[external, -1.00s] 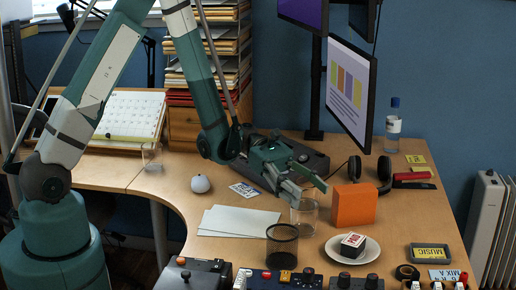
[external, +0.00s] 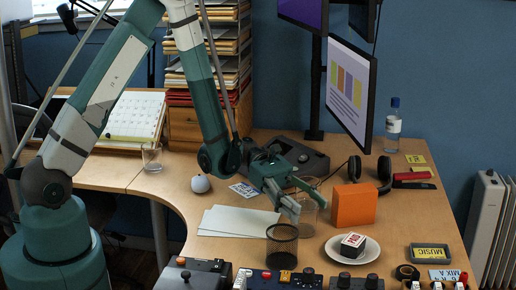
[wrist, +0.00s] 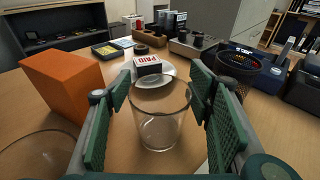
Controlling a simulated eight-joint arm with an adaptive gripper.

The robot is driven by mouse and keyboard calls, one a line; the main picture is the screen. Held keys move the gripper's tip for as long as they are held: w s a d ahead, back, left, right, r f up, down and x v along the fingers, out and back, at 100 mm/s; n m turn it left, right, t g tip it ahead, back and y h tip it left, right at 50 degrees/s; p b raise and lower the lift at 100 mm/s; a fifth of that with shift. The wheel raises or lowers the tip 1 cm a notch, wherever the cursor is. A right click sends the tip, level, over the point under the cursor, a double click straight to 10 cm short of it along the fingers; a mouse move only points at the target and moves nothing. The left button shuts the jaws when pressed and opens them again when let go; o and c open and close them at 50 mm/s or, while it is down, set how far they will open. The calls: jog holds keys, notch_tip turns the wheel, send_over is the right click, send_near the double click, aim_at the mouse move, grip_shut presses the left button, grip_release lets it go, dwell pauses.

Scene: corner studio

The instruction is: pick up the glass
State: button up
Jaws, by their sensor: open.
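A clear glass (external: 308,227) stands upright on the desk, left of the orange box and behind the mesh cup. In the wrist view the glass (wrist: 158,128) stands between and ahead of my fingers. My gripper (external: 305,203) is open, tilted down, with its fingertips close to the glass. In the wrist view my gripper (wrist: 161,90) has green pads on both sides of the glass. Contact cannot be told. Part of the glass is hidden by the fingers in the external view.
The orange box (external: 354,205) stands close on the right. Another clear rim (wrist: 35,158) is at lower left in the wrist view. Another glass (external: 152,158) stands far left.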

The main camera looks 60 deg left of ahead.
aim_at(313, 213)
jog(key=shift+d+f, duration=0.1)
jog(key=shift+f, duration=0.3)
jog(key=shift+b+x, duration=0.65)
jog(key=shift+x, duration=1.7)
jog(key=shift+r, duration=0.15)
jog(key=c, duration=1.2)
jog(key=shift+c, duration=0.9)
